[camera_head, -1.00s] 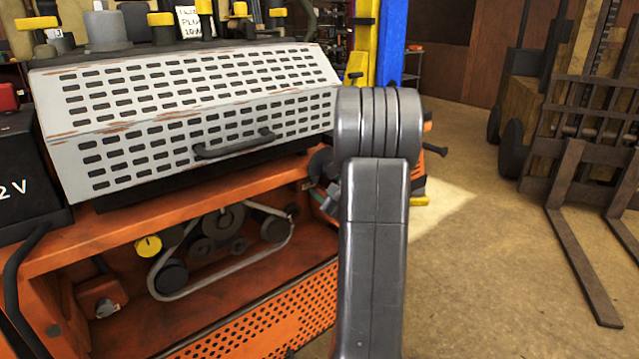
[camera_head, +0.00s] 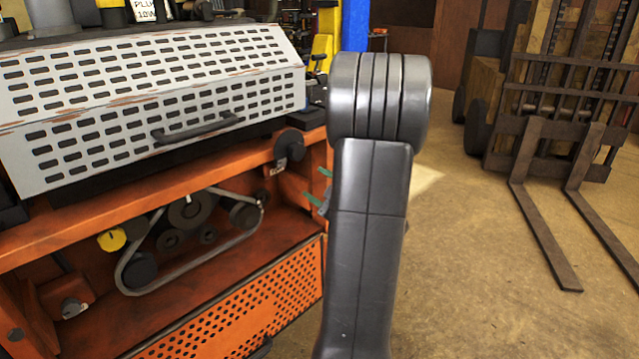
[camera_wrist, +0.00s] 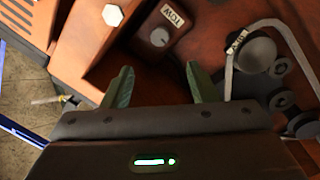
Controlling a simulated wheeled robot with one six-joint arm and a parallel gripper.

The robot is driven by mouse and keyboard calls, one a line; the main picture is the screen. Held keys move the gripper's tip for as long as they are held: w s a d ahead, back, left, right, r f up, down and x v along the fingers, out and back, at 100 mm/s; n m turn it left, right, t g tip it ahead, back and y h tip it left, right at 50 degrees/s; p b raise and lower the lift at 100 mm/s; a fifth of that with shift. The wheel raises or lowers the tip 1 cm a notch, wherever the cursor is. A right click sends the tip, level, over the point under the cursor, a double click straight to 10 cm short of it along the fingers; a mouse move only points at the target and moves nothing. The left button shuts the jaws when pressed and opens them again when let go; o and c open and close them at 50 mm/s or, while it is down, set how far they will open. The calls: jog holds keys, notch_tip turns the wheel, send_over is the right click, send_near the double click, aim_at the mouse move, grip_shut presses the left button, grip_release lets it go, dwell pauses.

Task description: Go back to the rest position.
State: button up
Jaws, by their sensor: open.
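My gripper shows in the wrist view (camera_wrist: 160,88) with its two green fingers spread apart and nothing between them. In the head view, its green fingertips (camera_head: 321,187) show at the left edge of my grey arm, just off the right end of the orange mower body (camera_head: 150,205). My arm hides the rest of the gripper there. In the wrist view, a knob (camera_wrist: 159,37) below a label reading "TOW" lies beyond the fingers, apart from them.
The grey slotted cover (camera_head: 150,95) with a dark handle stands on the mower. A belt with pulleys (camera_head: 190,235) and a yellow cap (camera_head: 112,239) sit in the open bay. A forklift (camera_head: 555,140) stands at the right. The floor (camera_head: 480,290) between is clear.

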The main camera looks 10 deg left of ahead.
aim_at(283, 163)
jog(key=shift+w+a, duration=0.1)
jog(key=p+x, duration=0.1)
jog(key=x, duration=1.2)
jog(key=shift+w+a, duration=0.2)
jog(key=shift+w, duration=0.05)
jog(key=shift+f, duration=0.15)
